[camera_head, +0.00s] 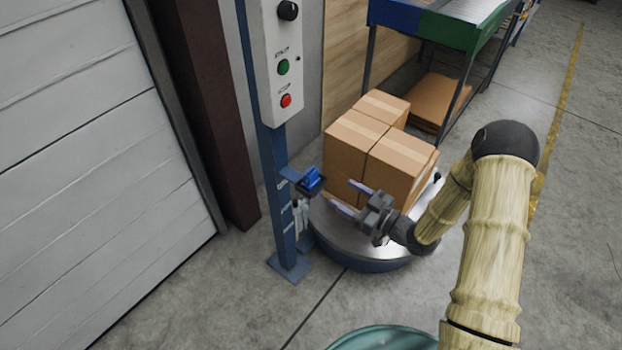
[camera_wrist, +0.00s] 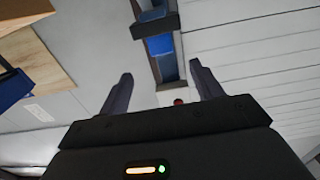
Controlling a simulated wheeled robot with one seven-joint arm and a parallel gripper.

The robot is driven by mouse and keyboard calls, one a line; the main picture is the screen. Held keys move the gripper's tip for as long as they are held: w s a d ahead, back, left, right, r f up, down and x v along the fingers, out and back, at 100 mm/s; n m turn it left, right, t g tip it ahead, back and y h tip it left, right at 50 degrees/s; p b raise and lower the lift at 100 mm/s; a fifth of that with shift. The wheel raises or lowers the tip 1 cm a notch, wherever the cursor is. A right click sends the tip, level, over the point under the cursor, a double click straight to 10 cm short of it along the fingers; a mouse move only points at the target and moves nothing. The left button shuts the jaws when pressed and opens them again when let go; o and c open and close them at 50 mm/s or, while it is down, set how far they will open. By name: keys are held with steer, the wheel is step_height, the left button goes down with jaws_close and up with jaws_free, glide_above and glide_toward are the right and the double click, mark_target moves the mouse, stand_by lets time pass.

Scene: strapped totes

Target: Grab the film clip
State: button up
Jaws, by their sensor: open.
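A small bright blue piece, apparently the film clip (camera_head: 311,180), sits in a dark holder on the side of the blue post. It also shows as a blue block (camera_wrist: 159,45) at the top middle of the wrist view. My gripper (camera_head: 345,194) is open and empty, just right of the blue piece, with its fingers pointing towards it. In the wrist view the blue piece lies beyond and between the fingertips of my gripper (camera_wrist: 161,70), with a gap left. The clip's exact shape is too small to tell.
The blue post (camera_head: 283,205) carries a control box (camera_head: 277,60) with a knob and buttons. A conveyor (camera_head: 440,25) stands behind. The floor at lower left is clear.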

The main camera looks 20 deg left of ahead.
mark_target(314, 176)
steer(key=x, duration=0.9)
steer(key=shift+a, duration=0.1)
steer(key=x, duration=0.5)
steer(key=shift+p, duration=0.3)
steer(key=c, duration=1.1)
steer(key=shift+o, duration=0.2)
step_height(314, 176, up, 10)
steer(key=shift+p, duration=0.3)
